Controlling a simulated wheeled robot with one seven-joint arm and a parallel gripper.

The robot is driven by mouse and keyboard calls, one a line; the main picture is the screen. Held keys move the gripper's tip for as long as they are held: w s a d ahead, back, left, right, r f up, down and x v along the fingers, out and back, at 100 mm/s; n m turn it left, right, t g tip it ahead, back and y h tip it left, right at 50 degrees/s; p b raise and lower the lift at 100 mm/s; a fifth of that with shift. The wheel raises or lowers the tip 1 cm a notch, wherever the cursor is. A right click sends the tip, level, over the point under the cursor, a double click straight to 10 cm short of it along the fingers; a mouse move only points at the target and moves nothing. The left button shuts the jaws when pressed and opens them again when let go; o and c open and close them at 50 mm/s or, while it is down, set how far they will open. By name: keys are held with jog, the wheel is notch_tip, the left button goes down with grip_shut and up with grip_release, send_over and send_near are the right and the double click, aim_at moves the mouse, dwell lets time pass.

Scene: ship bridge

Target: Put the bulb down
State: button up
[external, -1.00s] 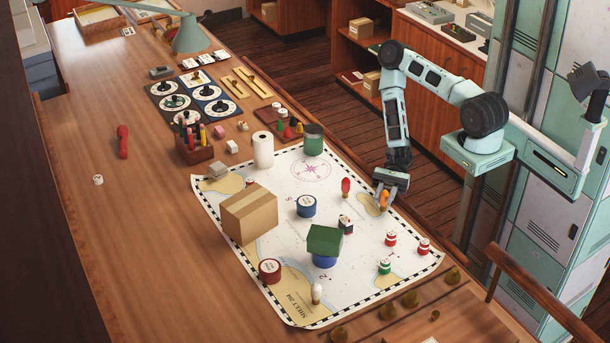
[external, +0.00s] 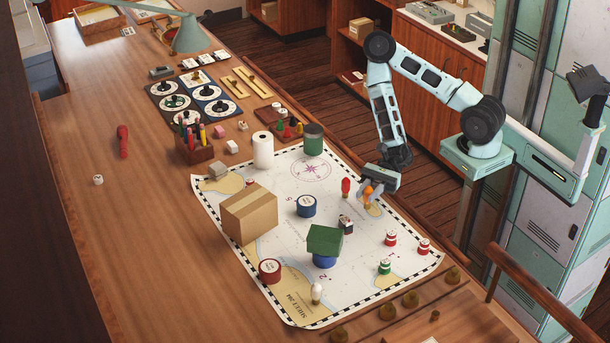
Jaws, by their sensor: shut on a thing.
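My gripper (external: 375,185) is shut on an orange bulb (external: 368,191) over the right edge of the paper chart (external: 285,190). The bulb is partly hidden by the fingers; I cannot tell for sure whether its lower end touches the chart. A red bulb (external: 346,187) stands upright on the chart just left of the held one. A white bulb (external: 317,293) stands near the chart's front corner.
A small dark box (external: 346,225) stands in front of the gripper. Bare chart lies around the compass rose (external: 311,170).

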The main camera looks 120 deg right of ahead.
jog(key=w+d+m+t+h, duration=0.1)
jog(key=w+d+h, duration=0.15)
jog(key=w, duration=1.35)
jog(key=w+d+r+m+h+p, duration=0.1)
jog(key=w+d+r, duration=1.2)
jog(key=d, duration=0.1)
jog(key=f, duration=0.2)
jog(key=f+p, duration=0.1)
jog(key=f, duration=0.1)
jog(key=f+p, duration=0.1)
jog(key=shift+w+d+f, duration=0.15)
jog(key=shift+d+f, duration=0.15)
jog(key=shift+f, duration=0.1)
jog(key=p, duration=0.2)
send_over(248, 200)
jog(key=shift+f, duration=2.1)
jog(key=shift+f+b, duration=0.15)
jog(key=shift+b, duration=0.15)
jog(key=o, duration=1)
jog(key=shift+c, duration=0.2)
